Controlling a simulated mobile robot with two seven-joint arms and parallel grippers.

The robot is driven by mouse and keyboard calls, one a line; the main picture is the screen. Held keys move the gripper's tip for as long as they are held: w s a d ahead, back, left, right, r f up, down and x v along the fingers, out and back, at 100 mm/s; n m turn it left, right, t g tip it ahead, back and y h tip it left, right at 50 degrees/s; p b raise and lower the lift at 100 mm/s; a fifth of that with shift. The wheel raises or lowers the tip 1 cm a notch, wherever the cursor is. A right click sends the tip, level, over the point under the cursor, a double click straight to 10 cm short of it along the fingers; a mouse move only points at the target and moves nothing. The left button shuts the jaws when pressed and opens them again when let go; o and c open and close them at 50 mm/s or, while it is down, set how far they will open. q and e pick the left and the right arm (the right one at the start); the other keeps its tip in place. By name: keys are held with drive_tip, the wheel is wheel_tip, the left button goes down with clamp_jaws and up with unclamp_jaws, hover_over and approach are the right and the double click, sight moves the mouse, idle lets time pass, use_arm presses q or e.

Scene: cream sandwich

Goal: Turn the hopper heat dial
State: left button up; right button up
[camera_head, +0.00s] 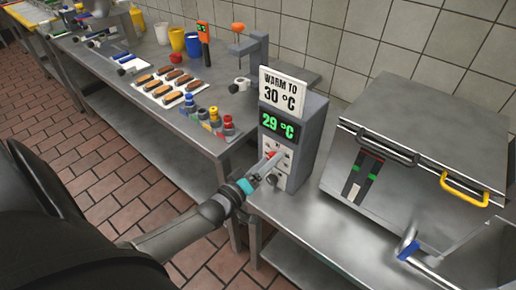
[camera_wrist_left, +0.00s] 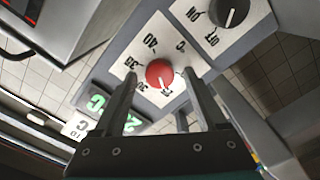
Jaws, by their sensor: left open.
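The hopper heat dial is a red round knob (camera_wrist_left: 160,73) on a white plate with a degree scale, on the front of a grey control box (camera_head: 312,135). In the head view the red knob (camera_head: 271,154) is partly covered by my gripper. My left gripper (camera_head: 266,166) is open in front of the box. In the left wrist view its two dark fingers (camera_wrist_left: 160,84) stand on either side of the red knob; I cannot tell whether they touch it. The green display (camera_head: 279,127) reads 29 °C. A sign (camera_head: 283,91) above it reads WARM TO 30 °C.
A black on/off knob (camera_wrist_left: 232,12) sits beside the red one. A steel machine (camera_head: 410,170) with a yellow handle (camera_head: 465,190) stands to the right. A tray of filled pieces (camera_head: 165,85) and coloured bottles (camera_head: 213,118) lie on the left counter.

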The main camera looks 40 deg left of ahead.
use_arm(q)
drive_tip(key=s+a+p, duration=0.1)
drive_tip(key=s, duration=1.4)
drive_tip(key=shift+p, duration=0.3)
drive_tip(key=s+d+f+m+g, duration=0.1)
drive_tip(key=s+f+m+g, duration=0.15)
drive_tip(key=f, duration=0.55)
drive_tip(key=s+d+f+m+g+y+b, duration=0.1)
drive_tip(key=s+f+g, duration=0.25)
drive_tip(key=f, duration=0.55)
drive_tip(key=s+d+f+m+g, duration=0.1)
drive_tip(key=s+f+m+g, duration=0.15)
drive_tip(key=f, duration=0.55)
drive_tip(key=s+d+f+m+g, duration=0.2)
drive_tip(key=s+d+f+g, duration=0.1)
drive_tip(key=s+f, duration=0.3)
drive_tip(key=s+d+f+m+g, duration=0.3)
drive_tip(key=s+d+f+g, duration=0.1)
drive_tip(key=s, duration=0.7)
drive_tip(key=shift+s+f+g+y+b, duration=0.15)
drive_tip(key=shift+f+g+y+b, duration=0.2)
drive_tip(key=shift+f+g, duration=0.5)
drive_tip(key=shift+f, duration=0.1)
